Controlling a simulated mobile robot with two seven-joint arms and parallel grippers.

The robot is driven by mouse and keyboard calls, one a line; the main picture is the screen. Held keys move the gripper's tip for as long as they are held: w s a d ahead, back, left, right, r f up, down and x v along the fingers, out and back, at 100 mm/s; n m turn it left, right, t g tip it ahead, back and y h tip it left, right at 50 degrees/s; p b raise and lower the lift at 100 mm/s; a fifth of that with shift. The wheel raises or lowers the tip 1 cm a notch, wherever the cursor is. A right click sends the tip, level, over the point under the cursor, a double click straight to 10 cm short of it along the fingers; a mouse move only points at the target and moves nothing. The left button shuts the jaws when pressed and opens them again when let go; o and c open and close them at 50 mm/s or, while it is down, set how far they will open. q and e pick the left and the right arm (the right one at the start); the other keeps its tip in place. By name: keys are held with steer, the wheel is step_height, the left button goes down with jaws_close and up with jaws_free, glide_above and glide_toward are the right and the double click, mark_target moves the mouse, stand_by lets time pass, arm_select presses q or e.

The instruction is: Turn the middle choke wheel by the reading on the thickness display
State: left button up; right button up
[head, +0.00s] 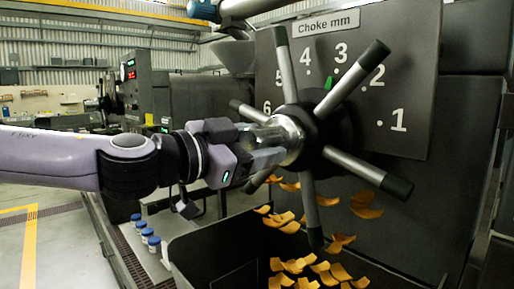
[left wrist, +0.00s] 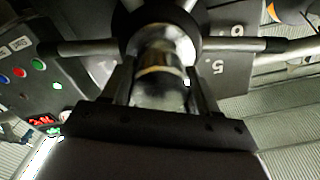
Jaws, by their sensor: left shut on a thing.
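A dark choke wheel with several black-tipped spokes (head: 348,78) and a silver hub (head: 290,135) stands on a panel marked "Choke mm" (head: 325,22). A green pointer (head: 330,82) sits close to the dot under 3. My left gripper (head: 268,145) is shut on the silver hub, which also shows between the fingers in the left wrist view (left wrist: 162,75). A display with red digits (head: 131,75) is on a machine at the back left; I cannot read it. Red lit digits (left wrist: 42,121) also show in the left wrist view, unreadable. My right gripper is not in view.
Orange flakes (head: 308,265) fall below the wheel into a dark open bin (head: 215,250). Several blue-capped jars (head: 148,238) stand on a ledge left of it. Coloured buttons (left wrist: 38,64) show in the left wrist view. Open floor lies at the far left.

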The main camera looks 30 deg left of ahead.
mark_target(248, 143)
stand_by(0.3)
arm_select(q)
steer(key=o, duration=1.5)
steer(key=shift+v, duration=1.7)
steer(key=shift+p+v, duration=0.5)
steer(key=shift+v, duration=1.35)
